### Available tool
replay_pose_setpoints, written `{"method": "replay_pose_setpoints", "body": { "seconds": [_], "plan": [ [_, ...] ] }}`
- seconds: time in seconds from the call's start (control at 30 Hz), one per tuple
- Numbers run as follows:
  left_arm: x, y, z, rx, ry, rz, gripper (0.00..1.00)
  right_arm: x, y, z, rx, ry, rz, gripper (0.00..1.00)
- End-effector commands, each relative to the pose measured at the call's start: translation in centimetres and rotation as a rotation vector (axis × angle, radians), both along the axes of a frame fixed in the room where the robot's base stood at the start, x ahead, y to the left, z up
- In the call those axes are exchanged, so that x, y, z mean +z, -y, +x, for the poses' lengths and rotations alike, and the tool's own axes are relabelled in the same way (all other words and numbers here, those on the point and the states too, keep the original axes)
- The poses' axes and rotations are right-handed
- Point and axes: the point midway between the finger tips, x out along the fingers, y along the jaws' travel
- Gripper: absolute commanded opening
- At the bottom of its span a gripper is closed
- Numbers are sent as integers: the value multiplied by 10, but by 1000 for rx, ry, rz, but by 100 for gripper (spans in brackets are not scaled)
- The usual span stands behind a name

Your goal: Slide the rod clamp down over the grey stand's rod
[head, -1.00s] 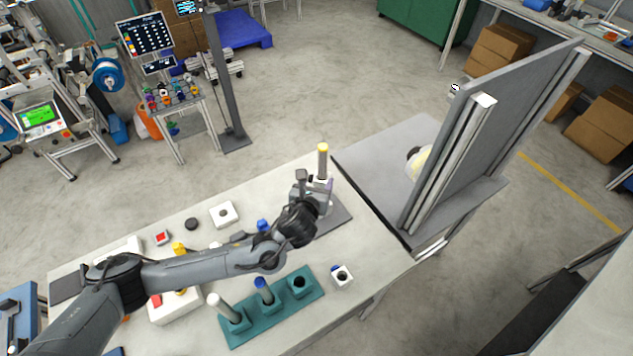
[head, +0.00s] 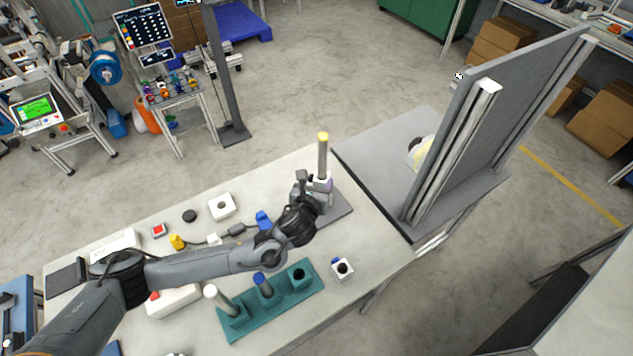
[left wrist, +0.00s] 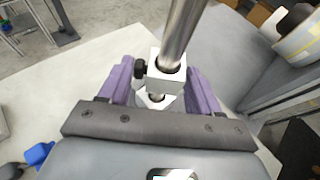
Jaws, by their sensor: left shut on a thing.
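The grey stand's rod (head: 322,160) rises upright with a yellow tip in the head view, from a flat grey base (head: 340,211) near the table's far right. In the left wrist view the metal rod (left wrist: 182,30) runs through the hole of the rod clamp (left wrist: 165,78), a pale block with a black knob on its left. The clamp is around the rod, low down with much rod above it. My left gripper (left wrist: 162,90) is shut on the clamp, purple fingers on both sides; it also shows in the head view (head: 320,186). My right gripper is out of view.
A teal holder (head: 272,313) with a white-topped and a blue-topped post stands in front of my left arm. A white block (head: 342,271) is beside it. Small parts lie behind the arm. A tall grey panel (head: 525,95) stands to the right.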

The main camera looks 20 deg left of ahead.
Motion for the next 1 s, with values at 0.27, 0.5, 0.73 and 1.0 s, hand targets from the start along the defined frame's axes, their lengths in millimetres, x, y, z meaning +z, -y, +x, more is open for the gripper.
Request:
{"method": "replay_pose_setpoints", "body": {
  "seconds": [0.27,0.5,0.73,1.0],
  "plan": [
    [0,0,0,0,1,-1,27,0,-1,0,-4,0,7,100],
    [-8,0,0,1,0,0,27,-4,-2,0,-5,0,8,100],
    [-20,0,0,1,0,0,27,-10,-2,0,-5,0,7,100],
    [-33,0,0,0,1,0,27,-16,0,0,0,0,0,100]
  ]
}}
